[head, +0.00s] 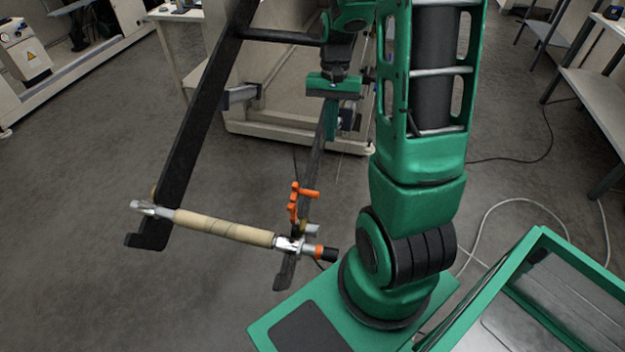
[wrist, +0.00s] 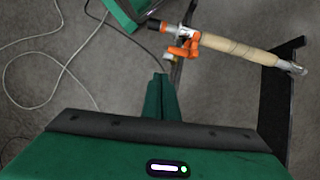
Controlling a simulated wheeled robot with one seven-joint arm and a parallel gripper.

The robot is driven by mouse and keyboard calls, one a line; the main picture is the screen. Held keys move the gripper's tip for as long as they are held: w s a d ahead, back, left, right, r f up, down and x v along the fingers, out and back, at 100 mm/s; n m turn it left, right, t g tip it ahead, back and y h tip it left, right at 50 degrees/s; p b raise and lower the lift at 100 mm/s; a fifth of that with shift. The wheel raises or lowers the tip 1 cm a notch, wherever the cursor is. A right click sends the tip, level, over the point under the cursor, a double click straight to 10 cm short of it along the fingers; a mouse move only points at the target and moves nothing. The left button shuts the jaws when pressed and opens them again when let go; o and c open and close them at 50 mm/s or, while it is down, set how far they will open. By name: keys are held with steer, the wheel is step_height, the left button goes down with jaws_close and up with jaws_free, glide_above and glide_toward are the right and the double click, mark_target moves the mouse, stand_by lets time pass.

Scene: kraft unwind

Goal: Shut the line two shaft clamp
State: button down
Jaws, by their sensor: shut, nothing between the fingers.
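The orange shaft clamp (head: 295,205) stands up from the near end of the right black support arm, above the shaft end, with its handle sticking out to the right; it looks swung up off the shaft. It also shows in the wrist view (wrist: 183,47), beside the shaft. The shaft with its tan kraft roll (head: 222,227) lies across the two support arms, its metal end (head: 290,244) at the clamp's foot. My gripper (head: 332,134) is shut and empty, apart from the clamp and beyond it. Its closed fingers (wrist: 161,78) point toward the clamp in the wrist view.
The left black support arm (head: 195,125) and a crossbar (head: 280,36) frame the space around my gripper. A pale machine cabinet (head: 265,115) stands behind. A green-edged tray (head: 540,255) is at the lower right. Cables lie on the open grey floor.

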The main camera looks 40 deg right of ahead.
steer(key=w+f+m, duration=0.1)
steer(key=w+f, duration=0.4)
steer(key=f, duration=0.2)
steer(key=s+a+f, duration=0.2)
steer(key=f, duration=0.3)
steer(key=s+a+f+y, duration=0.1)
steer(key=s+a+f, duration=0.1)
steer(key=f, duration=0.3)
steer(key=shift+a+f, duration=0.25)
steer(key=shift+s, duration=0.1)
